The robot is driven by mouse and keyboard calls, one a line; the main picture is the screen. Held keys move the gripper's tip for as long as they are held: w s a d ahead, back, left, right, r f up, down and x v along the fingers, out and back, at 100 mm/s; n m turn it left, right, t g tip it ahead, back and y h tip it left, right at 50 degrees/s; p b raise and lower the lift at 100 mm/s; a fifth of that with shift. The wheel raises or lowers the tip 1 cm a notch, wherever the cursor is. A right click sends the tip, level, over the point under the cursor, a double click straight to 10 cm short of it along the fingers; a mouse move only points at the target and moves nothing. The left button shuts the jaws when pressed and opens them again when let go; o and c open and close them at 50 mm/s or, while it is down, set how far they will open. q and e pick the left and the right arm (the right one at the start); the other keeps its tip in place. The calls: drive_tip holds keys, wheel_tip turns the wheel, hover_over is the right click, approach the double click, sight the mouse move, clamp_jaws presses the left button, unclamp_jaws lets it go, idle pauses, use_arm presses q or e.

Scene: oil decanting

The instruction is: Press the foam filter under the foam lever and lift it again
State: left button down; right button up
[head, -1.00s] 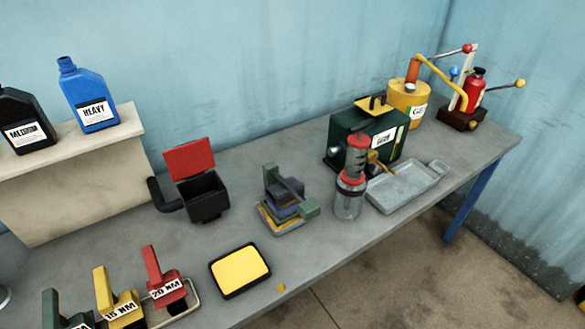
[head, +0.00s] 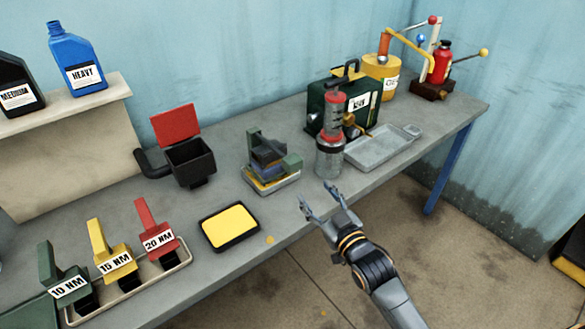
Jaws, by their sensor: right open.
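The foam lever press (head: 270,168) stands on the bench, with a green-grey upright and arm and a green handle at its right end. A thin yellow layer shows low in its base tray; I cannot tell if this is the foam filter, as the lever and dark blocks hide most of it. A yellow pad (head: 229,226) in a black frame lies on the bench in front of it. My right gripper (head: 317,193) is open and empty, at the bench's front edge, right of and nearer than the press, touching nothing visible. My left gripper is out of view.
A clear jar with a red pump (head: 330,150) stands just right of the press, near a grey metal tray (head: 370,153). A black box with a red lid (head: 190,160) is to the left. Levers marked in NM (head: 112,262) stand front left.

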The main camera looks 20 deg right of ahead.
sight(296, 168)
drive_tip(key=w, duration=0.4)
drive_tip(key=w+a+p, duration=0.1)
drive_tip(key=w, duration=0.2)
drive_tip(key=w+a, duration=0.1)
drive_tip(key=w, duration=0.3)
drive_tip(key=shift+w, duration=0.35)
drive_tip(key=shift+w+a, duration=0.1)
drive_tip(key=shift+w, duration=0.6)
use_arm(q)
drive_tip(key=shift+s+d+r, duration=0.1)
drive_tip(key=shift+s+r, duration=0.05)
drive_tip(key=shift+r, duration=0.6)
drive_tip(key=shift+p, duration=0.3)
use_arm(e)
clamp_jaws()
